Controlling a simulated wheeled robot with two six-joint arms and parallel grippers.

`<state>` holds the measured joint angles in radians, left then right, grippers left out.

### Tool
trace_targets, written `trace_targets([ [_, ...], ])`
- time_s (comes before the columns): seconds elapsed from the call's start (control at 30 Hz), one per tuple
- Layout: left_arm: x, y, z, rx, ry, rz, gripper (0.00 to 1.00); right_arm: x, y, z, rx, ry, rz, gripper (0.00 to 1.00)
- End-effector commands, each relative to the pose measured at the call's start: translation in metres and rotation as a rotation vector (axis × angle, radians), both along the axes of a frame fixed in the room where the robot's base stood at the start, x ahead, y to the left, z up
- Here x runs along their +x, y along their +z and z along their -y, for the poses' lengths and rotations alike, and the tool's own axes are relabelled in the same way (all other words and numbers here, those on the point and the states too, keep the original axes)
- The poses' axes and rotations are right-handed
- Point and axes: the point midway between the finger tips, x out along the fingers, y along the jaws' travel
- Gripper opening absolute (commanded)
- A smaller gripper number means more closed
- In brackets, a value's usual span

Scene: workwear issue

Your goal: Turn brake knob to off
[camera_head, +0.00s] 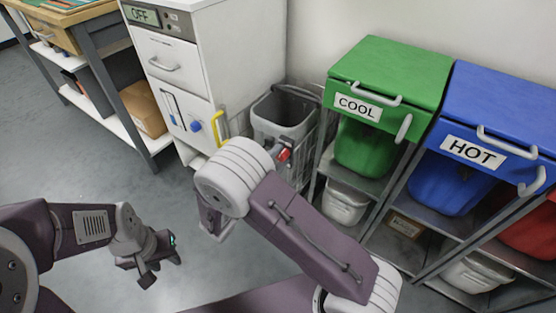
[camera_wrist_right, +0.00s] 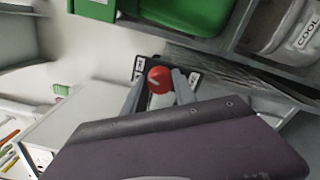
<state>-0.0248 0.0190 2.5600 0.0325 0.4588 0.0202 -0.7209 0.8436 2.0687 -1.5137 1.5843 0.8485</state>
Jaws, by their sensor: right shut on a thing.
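A red knob (camera_wrist_right: 160,79) sits between the fingers of my right gripper (camera_wrist_right: 158,88) in the right wrist view. The gripper is shut on it. A dark plate with white labels (camera_wrist_right: 138,68) shows just behind the knob; its lettering is too small to read. In the head view the red knob (camera_head: 285,154) shows just past my right wrist, in front of the wire-sided frame by the grey bin; my wrist hides the right fingers there. My left gripper (camera_head: 160,270) is open and empty above the floor at lower left.
A grey bin (camera_head: 283,112), a green COOL box (camera_head: 390,70) and a blue HOT box (camera_head: 500,100) stand right. Floor at left is clear.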

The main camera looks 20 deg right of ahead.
Motion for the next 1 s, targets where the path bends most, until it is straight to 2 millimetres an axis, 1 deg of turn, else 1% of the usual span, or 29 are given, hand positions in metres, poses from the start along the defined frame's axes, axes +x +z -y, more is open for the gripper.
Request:
trace_targets([
  [0.03, 0.000, -0.005, 0.000, 0.000, 0.000, 0.000, 0.36, 0.000, -0.003, 0.000, 0.028, 0.000, 0.032, 0.00],
  [0.3, 0.000, -0.019, 0.000, 0.000, 0.000, 0.000, 0.36, 0.000, -0.003, 0.000, 0.167, 0.001, 0.210, 0.00],
  [0.5, 0.000, -0.027, 0.000, 0.000, 0.000, 0.000, 0.36, 0.000, -0.003, 0.000, 0.242, 0.001, 0.306, 0.00],
  [0.73, 0.000, -0.033, 0.000, 0.000, 0.000, 0.000, 0.36, 0.000, -0.002, 0.000, 0.294, 0.001, 0.372, 0.00],
  [1.0, 0.000, -0.034, 0.000, 0.000, 0.000, 0.000, 0.36, 0.000, -0.001, 0.000, 0.314, 0.001, 0.399, 0.00],
])
